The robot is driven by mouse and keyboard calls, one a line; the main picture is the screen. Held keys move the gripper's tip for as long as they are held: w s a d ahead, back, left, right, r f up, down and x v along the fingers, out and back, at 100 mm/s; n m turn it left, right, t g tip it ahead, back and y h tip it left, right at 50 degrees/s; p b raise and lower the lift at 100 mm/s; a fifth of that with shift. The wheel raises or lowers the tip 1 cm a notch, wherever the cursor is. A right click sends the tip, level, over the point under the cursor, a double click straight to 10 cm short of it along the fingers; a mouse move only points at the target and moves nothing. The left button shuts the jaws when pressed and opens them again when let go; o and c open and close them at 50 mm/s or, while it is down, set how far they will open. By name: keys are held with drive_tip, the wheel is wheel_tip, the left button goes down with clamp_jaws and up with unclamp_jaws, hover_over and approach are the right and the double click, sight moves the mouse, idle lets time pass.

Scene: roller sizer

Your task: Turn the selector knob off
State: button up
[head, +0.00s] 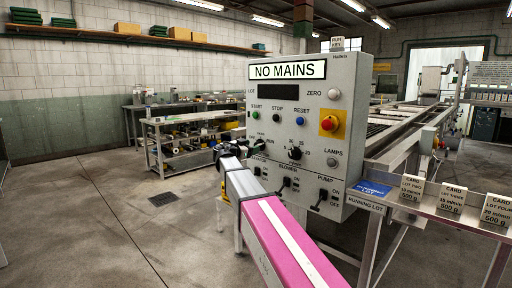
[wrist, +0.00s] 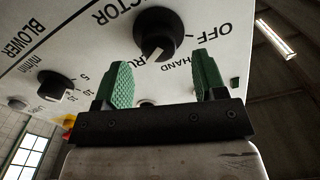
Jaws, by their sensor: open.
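The selector knob (wrist: 155,35) is round and black with a pale pointer mark, on the white panel (wrist: 80,40) in the wrist view. Its mark points down in that picture, toward the partly covered RUN lettering; OFF and HAND are printed to its right. My gripper (wrist: 163,76) is open and empty, its two green-padded fingers apart, with the knob ahead of and between their tips in the picture. I cannot tell the exact gap. In the head view my gripper (head: 232,149) is at the panel's left side and largely hides the selector knob.
The blower minutes knob (head: 295,153) sits right of the selector. Start, stop and reset buttons lie above, with a red emergency button (head: 329,123) farther right. Blower and pump switches (head: 321,198) sit below. A card shelf (head: 440,208) stands at right. Floor at left is clear.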

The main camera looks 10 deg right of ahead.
drive_tip(key=shift+x, duration=2)
drive_tip(key=shift+d, duration=0.1)
drive_tip(key=c, duration=0.9)
